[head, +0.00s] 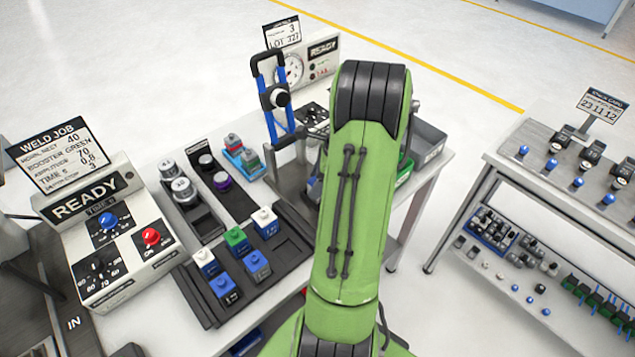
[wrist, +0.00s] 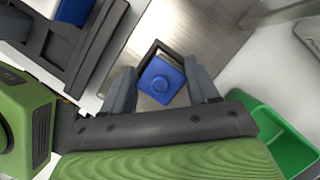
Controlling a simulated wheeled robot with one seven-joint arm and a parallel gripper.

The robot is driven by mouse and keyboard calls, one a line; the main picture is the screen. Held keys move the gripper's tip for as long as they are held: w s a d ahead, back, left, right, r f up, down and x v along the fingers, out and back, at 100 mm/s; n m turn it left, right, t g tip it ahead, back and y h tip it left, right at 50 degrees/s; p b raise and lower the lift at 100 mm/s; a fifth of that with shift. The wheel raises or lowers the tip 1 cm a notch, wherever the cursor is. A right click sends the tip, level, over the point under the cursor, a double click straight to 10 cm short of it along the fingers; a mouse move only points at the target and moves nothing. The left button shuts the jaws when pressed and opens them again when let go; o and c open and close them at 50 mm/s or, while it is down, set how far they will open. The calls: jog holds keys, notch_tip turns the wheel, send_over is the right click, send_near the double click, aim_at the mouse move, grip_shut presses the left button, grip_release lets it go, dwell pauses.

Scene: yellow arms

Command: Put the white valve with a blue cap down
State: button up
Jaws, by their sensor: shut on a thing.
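In the wrist view my gripper (wrist: 159,72) has a finger on each side of the valve's blue cap (wrist: 161,80) and is shut on it. The cap is square with a round knob on top. A thin pale edge shows at its far side, and the rest of the valve's body is hidden under the cap. A dark square rim or fixture surrounds the far side of the cap, over a brushed metal plate (wrist: 178,35). I cannot tell whether the valve touches it. In the head view my green arm hides the gripper and valve.
A dark rack (head: 270,254) with several white, green and blue capped blocks lies left of my arm. A blue-railed press (head: 273,97) stands behind it. A green bin (wrist: 284,138) is at the right in the wrist view. Control box (head: 118,232) stands far left.

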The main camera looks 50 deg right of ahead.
jog(key=shift+r, duration=0.1)
jog(key=o, duration=1.1)
jog(key=p+v, duration=0.4)
jog(key=v, duration=0.8)
jog(key=w+a+r+n+h, duration=0.1)
jog(key=w+a+r+n, duration=0.15)
jog(key=a+n, duration=0.35)
jog(key=w+a+r+n, duration=0.1)
jog(key=a+r+n, duration=0.3)
jog(key=a, duration=0.5)
jog(key=w+a+r+n+h, duration=0.1)
jog(key=w+a+r+n, duration=0.15)
jog(key=a+n, duration=0.35)
jog(key=s+a+r+n+t, duration=0.1)
jog(key=s+a+n+t, duration=0.1)
jog(key=s+a+n, duration=0.9)
jog(key=a+n, duration=0.1)
jog(key=n, duration=0.1)
jog(key=shift+n, duration=0.3)
